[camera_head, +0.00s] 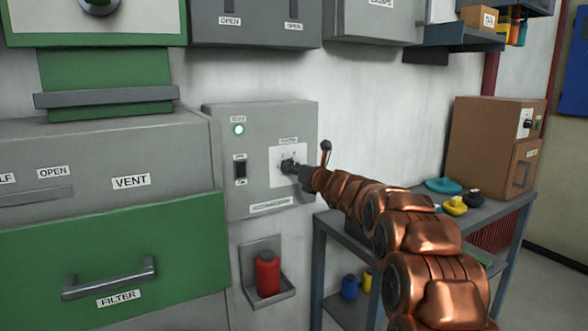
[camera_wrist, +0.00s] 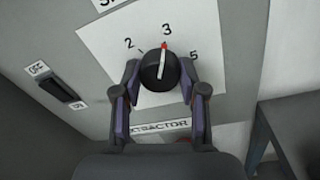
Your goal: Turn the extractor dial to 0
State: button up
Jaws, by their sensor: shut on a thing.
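The extractor dial (camera_wrist: 157,75) is a dark round knob with a white pointer line and red tip, on a pale plate (camera_wrist: 105,45) marked with numbers. In the wrist view its pointer stands at about 3. The numbers 2 and 5 show to either side; no 0 can be seen. My gripper (camera_wrist: 158,84) has a finger on each side of the dial and is shut on it. In the head view my gripper (camera_head: 296,168) reaches the plate on the grey control box (camera_head: 227,152), and it partly hides the dial.
The box has a lit green lamp (camera_head: 239,129) and a black rocker switch (camera_head: 241,171). A red bottle (camera_head: 267,273) stands in a wall holder below. A green drawer (camera_head: 110,245) is at left. A grey workbench (camera_head: 487,205) with a brown cabinet (camera_head: 490,150) is at right.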

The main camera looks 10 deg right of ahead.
jog(key=shift+c, duration=0.4)
jog(key=shift+r+n+p, duration=0.1)
jog(key=shift+n+p, duration=0.3)
jog(key=shift+n, duration=0.2)
jog(key=n+h+b, duration=0.1)
jog(key=n+b, duration=0.5)
jog(key=n, duration=0.4)
jog(key=n+h+b, duration=0.1)
jog(key=n+b, duration=0.5)
jog(key=n, duration=0.5)
jog(key=shift+a+n, duration=0.2)
jog(key=shift+n, duration=0.1)
dwell(0.3)
